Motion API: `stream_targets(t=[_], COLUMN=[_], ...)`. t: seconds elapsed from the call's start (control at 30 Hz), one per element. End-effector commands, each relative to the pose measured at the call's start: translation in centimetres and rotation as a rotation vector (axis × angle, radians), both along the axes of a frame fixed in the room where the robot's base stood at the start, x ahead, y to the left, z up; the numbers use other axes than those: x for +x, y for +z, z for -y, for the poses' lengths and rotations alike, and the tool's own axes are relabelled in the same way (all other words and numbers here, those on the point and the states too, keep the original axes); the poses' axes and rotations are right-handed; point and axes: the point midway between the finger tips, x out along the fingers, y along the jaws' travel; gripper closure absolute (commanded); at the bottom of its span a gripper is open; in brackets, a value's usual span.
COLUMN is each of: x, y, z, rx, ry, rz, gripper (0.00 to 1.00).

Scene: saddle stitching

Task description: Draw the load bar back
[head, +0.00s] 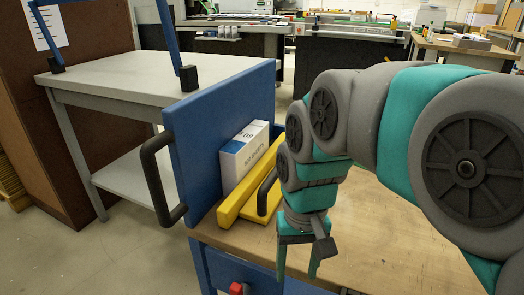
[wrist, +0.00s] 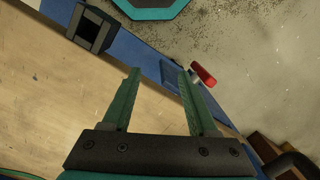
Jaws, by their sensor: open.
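A yellow bar (head: 250,185), which looks like the load bar, lies along the cart top against a white and blue box (head: 243,155). A second yellow piece and a black loop handle (head: 266,192) are beside it, partly hidden by my arm. My gripper (head: 296,278) points down near the cart's front edge, to the right of the yellow bar and apart from it. In the wrist view my gripper (wrist: 160,75) is open with nothing between its fingers, and the yellow bar does not show there.
A red knob (head: 237,288) is at the cart's front edge; it also shows in the wrist view (wrist: 203,75), beyond the right finger. A blue end panel (head: 215,125) with a black handle (head: 158,185) stands left. The wooden cart top (head: 375,235) is clear on the right. A grey table (head: 140,78) stands behind left.

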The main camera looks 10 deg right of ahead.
Motion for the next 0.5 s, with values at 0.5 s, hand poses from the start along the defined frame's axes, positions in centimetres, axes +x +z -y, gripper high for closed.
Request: stream_targets(t=[0.5], x=[20.0], y=[11.3], z=[2.0], rx=[0.106], ry=[-0.402], rz=[0.120], gripper=[0.41])
